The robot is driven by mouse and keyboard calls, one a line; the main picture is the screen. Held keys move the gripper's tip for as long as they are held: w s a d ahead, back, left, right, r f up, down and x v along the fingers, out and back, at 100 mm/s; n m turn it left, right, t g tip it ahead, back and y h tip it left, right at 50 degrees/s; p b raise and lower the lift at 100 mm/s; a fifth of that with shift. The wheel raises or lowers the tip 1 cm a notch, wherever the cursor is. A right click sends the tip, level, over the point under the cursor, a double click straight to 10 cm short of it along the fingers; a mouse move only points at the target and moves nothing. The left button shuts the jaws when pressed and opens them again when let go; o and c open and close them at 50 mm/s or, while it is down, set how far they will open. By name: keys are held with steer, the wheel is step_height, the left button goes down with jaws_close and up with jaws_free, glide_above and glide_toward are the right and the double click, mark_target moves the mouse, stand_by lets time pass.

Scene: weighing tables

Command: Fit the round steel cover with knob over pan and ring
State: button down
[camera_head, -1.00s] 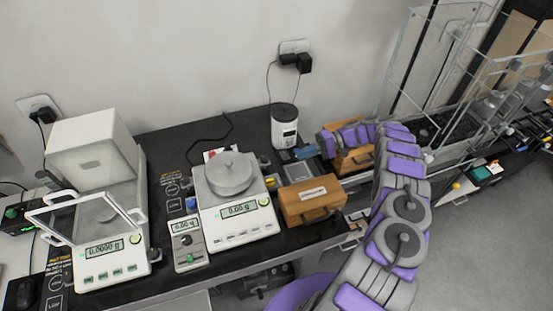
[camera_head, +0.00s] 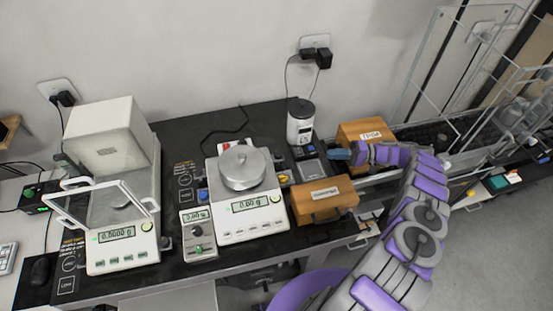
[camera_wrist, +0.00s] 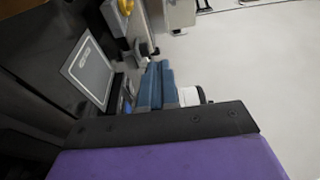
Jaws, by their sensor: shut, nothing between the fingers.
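The round steel cover (camera_head: 243,166) with its knob (camera_head: 241,149) sits on the pan of the middle balance (camera_head: 248,205) in the head view. Its rim hides the ring, if one is there, and most of the pan. My gripper (camera_head: 338,153) is to the right of that balance, between the two wooden boxes, apart from the cover. Its blue fingers (camera_wrist: 155,86) are together and empty in the wrist view. The cover is not identifiable in the wrist view.
A wooden box (camera_head: 322,199) stands right of the balance and another (camera_head: 365,133) behind my gripper. A balance with an open glass door (camera_head: 110,215) is at left. A grey square plate (camera_wrist: 88,72) shows in the wrist view.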

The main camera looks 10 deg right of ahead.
steer(key=a, duration=0.1)
glide_toward(273, 169)
steer(key=w+a+r, duration=0.3)
steer(key=w+a, duration=0.2)
steer(key=shift+s+a+r+b, duration=0.15)
steer(key=shift+s+a, duration=0.2)
steer(key=shift+a, duration=0.25)
steer(key=shift+s+a+b, duration=0.1)
steer(key=shift+s+a, duration=0.25)
steer(key=shift+a, duration=0.2)
steer(key=shift+s+a+r+b, duration=0.15)
steer(key=shift+s+a, duration=0.2)
steer(key=shift+a, duration=0.25)
steer(key=shift+f, duration=0.1)
steer(key=shift+s+a+p, duration=0.45)
steer(key=shift+a, duration=0.25)
